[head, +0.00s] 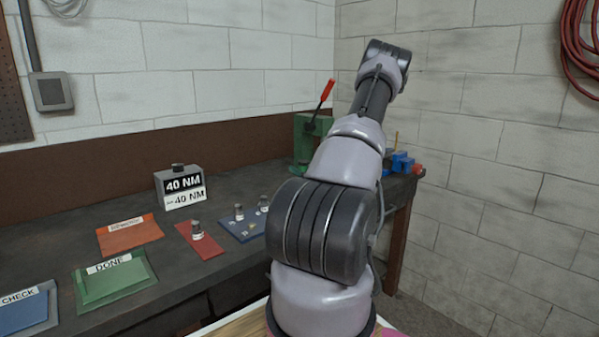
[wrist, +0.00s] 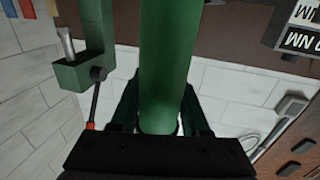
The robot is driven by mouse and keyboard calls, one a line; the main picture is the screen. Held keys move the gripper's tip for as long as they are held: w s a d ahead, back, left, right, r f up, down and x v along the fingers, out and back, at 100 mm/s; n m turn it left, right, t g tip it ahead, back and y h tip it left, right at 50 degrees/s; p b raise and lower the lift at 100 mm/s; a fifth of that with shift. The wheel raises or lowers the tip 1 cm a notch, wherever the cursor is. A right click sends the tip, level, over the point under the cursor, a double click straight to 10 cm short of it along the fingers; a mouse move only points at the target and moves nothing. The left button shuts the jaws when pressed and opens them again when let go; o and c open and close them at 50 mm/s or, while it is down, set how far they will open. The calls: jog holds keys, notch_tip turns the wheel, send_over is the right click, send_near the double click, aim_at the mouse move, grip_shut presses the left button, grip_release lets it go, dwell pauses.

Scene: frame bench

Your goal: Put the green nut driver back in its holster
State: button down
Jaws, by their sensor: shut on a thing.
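The green nut driver (wrist: 165,55) shows in the wrist view as a thick green cylinder running up the middle of the picture and out of its top edge. My gripper (wrist: 159,97) is shut on it, with one dark finger on each side. The far end of the driver is out of view. In the head view my own arm covers the middle right, and neither the gripper nor the driver can be made out. I cannot pick out the holster for certain in either view.
A green press (head: 305,140) with a red-tipped lever stands at the back of the dark bench (head: 150,195). Blue blocks (head: 402,162) sit at its right end. A 40 NM box (head: 180,186), a red mat (head: 198,240) and a green DONE tray (head: 112,280) lie left of my arm.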

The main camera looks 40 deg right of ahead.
jog(key=shift+f, duration=0.15)
jog(key=shift+c, duration=1.9)
grip_release()
jog(key=shift+f, duration=0.2)
jog(key=shift+r, duration=0.15)
jog(key=shift+s, duration=0.25)
jog(key=s+a, duration=0.1)
jog(key=s, duration=1)
jog(key=shift+s+a, duration=0.2)
jog(key=shift+a, duration=0.2)
